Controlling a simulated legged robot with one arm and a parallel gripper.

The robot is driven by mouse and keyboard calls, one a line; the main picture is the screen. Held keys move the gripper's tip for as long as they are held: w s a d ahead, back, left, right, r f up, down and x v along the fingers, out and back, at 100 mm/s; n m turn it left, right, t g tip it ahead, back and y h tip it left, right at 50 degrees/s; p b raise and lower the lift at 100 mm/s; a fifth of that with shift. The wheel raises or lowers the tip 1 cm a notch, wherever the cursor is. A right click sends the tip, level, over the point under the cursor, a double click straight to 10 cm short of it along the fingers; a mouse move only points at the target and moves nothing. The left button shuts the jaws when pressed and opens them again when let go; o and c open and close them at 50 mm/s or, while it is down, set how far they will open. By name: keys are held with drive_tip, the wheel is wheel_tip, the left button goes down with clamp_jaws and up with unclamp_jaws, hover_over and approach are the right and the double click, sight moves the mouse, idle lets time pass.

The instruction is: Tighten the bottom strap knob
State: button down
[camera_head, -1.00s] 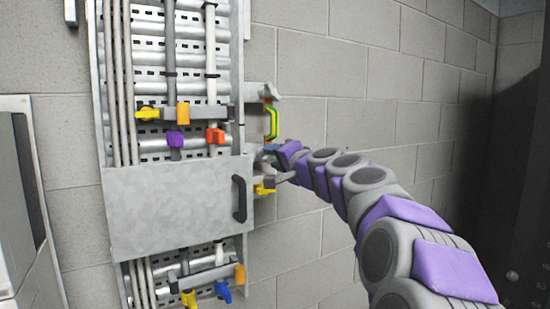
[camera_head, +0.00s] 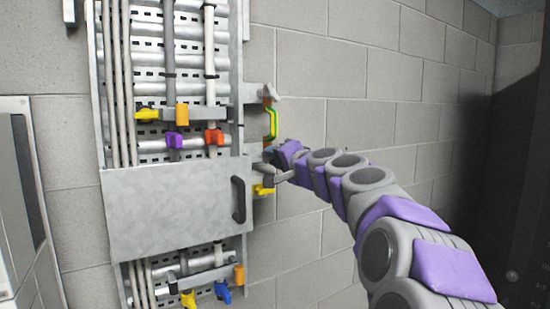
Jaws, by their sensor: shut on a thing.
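My arm reaches from the lower right to the right edge of the metal cable tray (camera_head: 245,60). My gripper (camera_head: 270,168) is at the lower side bracket, shut on the bottom strap knob there. The fingers hide the knob, and its outline is too small to make out. A yellow piece (camera_head: 263,190) shows just below the fingers. Above, the upper side bracket (camera_head: 250,92) carries a grey knob (camera_head: 271,91). A green and yellow strap (camera_head: 271,122) hangs between the upper bracket and my gripper.
A grey cover plate (camera_head: 170,215) with a black handle (camera_head: 239,199) is left of my gripper. Yellow (camera_head: 148,114), orange (camera_head: 182,115), purple (camera_head: 174,140) and red (camera_head: 214,137) knobs sit above it. More coloured knobs are below. The block wall (camera_head: 310,110) right of the tray is bare.

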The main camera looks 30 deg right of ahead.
drive_tip(key=shift+w+f, duration=0.1)
drive_tip(key=shift+f, duration=0.05)
drive_tip(key=shift+m+p, duration=7.6)
drive_tip(key=shift+p, duration=0.55)
drive_tip(key=c, duration=1.4)
unclamp_jaws()
drive_tip(key=shift+o, duration=1.3)
drive_tip(key=shift+d, duration=0.1)
